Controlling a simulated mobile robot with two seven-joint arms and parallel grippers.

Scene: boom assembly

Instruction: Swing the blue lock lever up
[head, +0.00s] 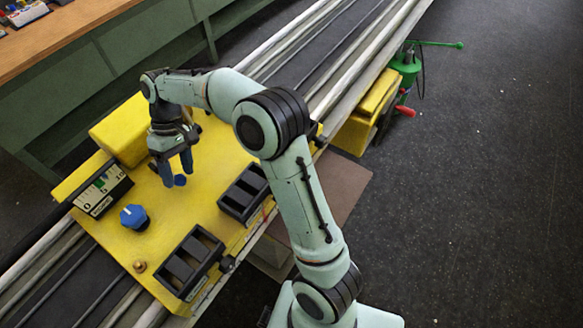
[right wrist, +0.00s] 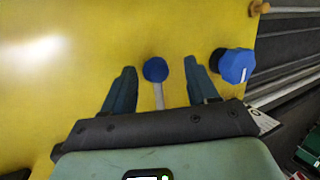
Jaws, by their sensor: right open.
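The lock lever has a round blue knob (head: 180,181) on the yellow panel; in the right wrist view the blue ball (right wrist: 155,69) sits at the end of a thin grey stem (right wrist: 159,97). My right gripper (head: 176,170) points down at the panel, open. In the right wrist view its two dark blue fingers stand on either side of the ball, with a gap on each side. The lower part of the stem is hidden by the gripper body. My left gripper is not in view.
A larger blue dial knob (head: 134,217) with a white mark stands near a gauge (head: 103,190) on the yellow panel (head: 171,233). Two black switch boxes (head: 188,262) (head: 244,192) line the panel's right side. A yellow block (head: 119,130) rises behind. Rails run past the panel.

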